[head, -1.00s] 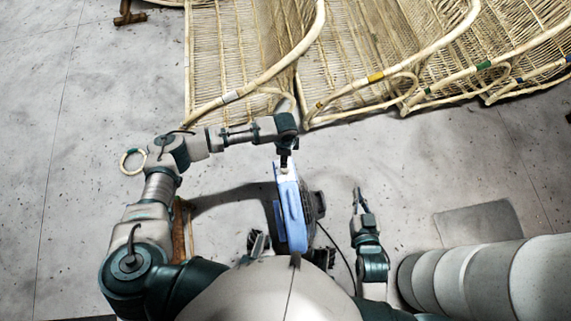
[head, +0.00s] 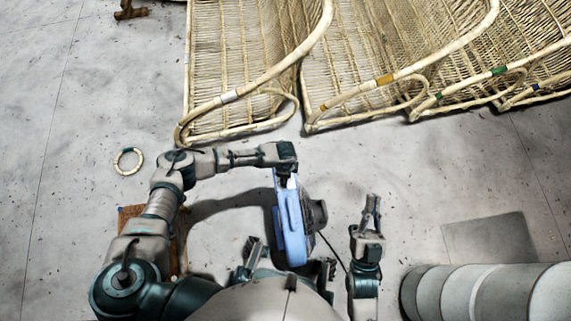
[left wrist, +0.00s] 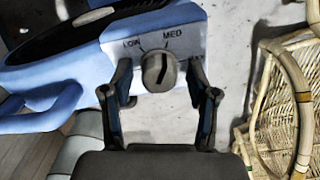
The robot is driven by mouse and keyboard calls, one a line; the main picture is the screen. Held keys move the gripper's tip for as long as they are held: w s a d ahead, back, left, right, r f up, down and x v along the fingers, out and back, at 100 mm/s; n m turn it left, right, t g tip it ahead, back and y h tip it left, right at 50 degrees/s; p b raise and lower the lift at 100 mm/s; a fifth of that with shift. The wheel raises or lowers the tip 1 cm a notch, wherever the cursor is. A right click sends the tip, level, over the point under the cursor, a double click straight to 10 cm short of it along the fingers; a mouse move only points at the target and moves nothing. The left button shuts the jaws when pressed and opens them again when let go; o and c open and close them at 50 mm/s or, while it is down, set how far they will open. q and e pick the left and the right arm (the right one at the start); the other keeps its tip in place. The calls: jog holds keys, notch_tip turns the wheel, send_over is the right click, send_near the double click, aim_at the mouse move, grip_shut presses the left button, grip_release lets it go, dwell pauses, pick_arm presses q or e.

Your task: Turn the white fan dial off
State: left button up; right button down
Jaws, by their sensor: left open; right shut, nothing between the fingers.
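The blue fan (head: 292,225) stands upright on the floor in front of my body. In the left wrist view its white panel (left wrist: 190,30) carries the labels LOW and MED. The round grey dial (left wrist: 158,72) sits below them, its dark mark slanting up and right, roughly towards MED. My left gripper (left wrist: 160,75) is open with a finger on each side of the dial; contact is unclear. In the head view the left gripper (head: 286,183) is at the fan's top and hides the dial. My right gripper (head: 373,207) is shut and empty, right of the fan.
Several rattan chair frames (head: 240,60) lie across the back. A small rattan ring (head: 128,161) lies on the floor at left. A ribbed grey cylinder (head: 480,292) is at lower right, near a dark floor patch (head: 487,243). A cable (head: 333,252) runs right of the fan.

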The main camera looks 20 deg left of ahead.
pick_arm(q)
grip_shut()
